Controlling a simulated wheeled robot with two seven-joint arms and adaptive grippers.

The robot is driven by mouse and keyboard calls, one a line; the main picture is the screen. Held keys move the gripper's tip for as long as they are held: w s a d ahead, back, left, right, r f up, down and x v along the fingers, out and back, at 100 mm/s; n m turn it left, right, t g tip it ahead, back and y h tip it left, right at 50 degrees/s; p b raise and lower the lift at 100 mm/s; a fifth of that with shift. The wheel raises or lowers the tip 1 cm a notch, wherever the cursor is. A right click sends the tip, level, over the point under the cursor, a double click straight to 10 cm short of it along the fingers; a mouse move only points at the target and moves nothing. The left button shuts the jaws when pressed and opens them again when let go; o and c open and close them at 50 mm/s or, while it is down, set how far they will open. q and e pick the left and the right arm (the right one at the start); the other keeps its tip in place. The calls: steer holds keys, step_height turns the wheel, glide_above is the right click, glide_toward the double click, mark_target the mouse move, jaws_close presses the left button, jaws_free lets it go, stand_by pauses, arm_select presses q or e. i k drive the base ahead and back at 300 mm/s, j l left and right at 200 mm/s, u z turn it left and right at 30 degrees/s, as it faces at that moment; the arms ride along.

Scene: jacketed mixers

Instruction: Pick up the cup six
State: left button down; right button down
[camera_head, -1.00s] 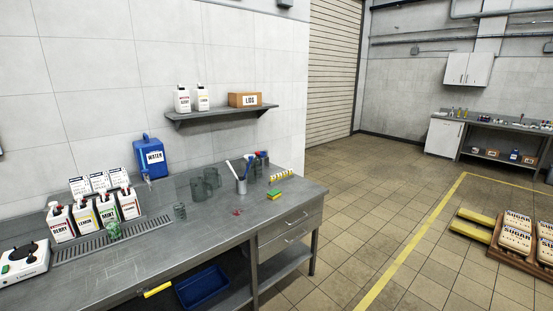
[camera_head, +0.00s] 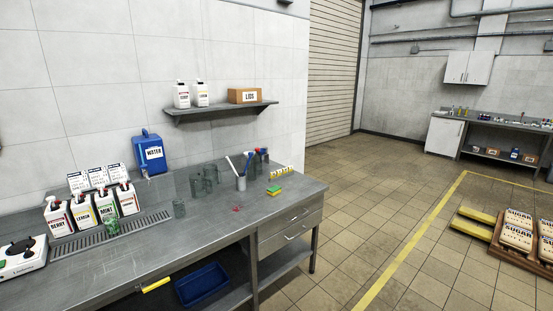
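Several clear cups stand on the grey metal counter; I cannot tell which one is cup six. One clear cup (camera_head: 179,208) stands alone near the right end of the drain grate. A group of clear cups (camera_head: 197,187) stands behind it, left of the grey utensil holder. Neither of my grippers is in view.
The counter (camera_head: 215,228) has bare room at its front middle. Labelled bottles (camera_head: 104,209), a blue water jug (camera_head: 149,152), a utensil holder (camera_head: 241,183) and a sponge (camera_head: 274,190) stand on it. A shelf (camera_head: 220,110) hangs above. A blue bin (camera_head: 203,285) sits below.

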mark_target(111, 222)
steer(key=u, duration=1.35)
steer(key=i+l, duration=0.2)
steer(key=i, duration=0.05)
